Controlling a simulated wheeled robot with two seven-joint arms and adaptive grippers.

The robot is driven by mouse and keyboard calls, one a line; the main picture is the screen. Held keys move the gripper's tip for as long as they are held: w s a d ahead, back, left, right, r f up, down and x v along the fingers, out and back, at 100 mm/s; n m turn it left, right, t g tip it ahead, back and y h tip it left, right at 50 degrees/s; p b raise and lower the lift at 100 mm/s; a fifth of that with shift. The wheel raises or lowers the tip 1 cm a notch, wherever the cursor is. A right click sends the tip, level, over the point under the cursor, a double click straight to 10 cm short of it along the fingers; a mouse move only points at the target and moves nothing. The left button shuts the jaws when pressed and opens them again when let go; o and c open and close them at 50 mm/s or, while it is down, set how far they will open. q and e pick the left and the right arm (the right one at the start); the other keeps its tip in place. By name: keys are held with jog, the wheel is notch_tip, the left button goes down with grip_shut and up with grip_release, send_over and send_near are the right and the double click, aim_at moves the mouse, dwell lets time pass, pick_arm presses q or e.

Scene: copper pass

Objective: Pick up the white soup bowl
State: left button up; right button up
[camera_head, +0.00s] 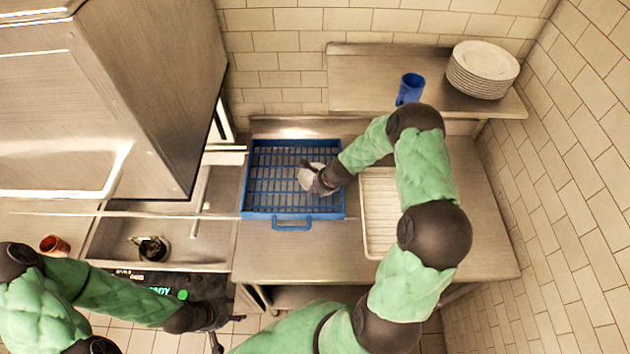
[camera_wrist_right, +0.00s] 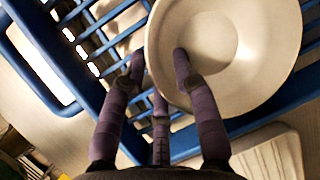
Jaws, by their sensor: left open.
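The white soup bowl (camera_head: 309,178) is in the blue dish rack in the head view, partly hidden by my right gripper (camera_head: 322,186). In the right wrist view the bowl (camera_wrist_right: 235,50) fills the upper right, its inside towards the camera. My right gripper (camera_wrist_right: 158,70) is at the bowl's near-left rim. One finger is over the inside of the bowl, and the other two are outside the rim. The frames do not show whether they grip it. My left gripper (camera_head: 217,322) is open and empty, low at the left, away from the bowl.
The blue rack (camera_head: 292,217) stands on the steel counter (camera_head: 280,262). A pale ribbed tray (camera_head: 378,215) is to its right. A shelf (camera_head: 355,80) above holds a blue cup (camera_head: 410,88) and a plate stack (camera_head: 483,70). A sink with a dark-filled pot (camera_head: 150,248) and a red-brown cup (camera_head: 55,245) are left.

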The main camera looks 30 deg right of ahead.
grip_shut()
jog(key=shift+r, duration=0.45)
notch_tip(320, 180, up, 2)
jog(key=shift+r+p, duration=0.25)
jog(key=shift+p, duration=0.35)
jog(key=s+a+r, duration=0.7)
jog(key=s+r, duration=0.2)
jog(key=s, duration=0.3)
jog(key=shift+r+b, duration=0.3)
jog(key=shift+b, duration=0.1)
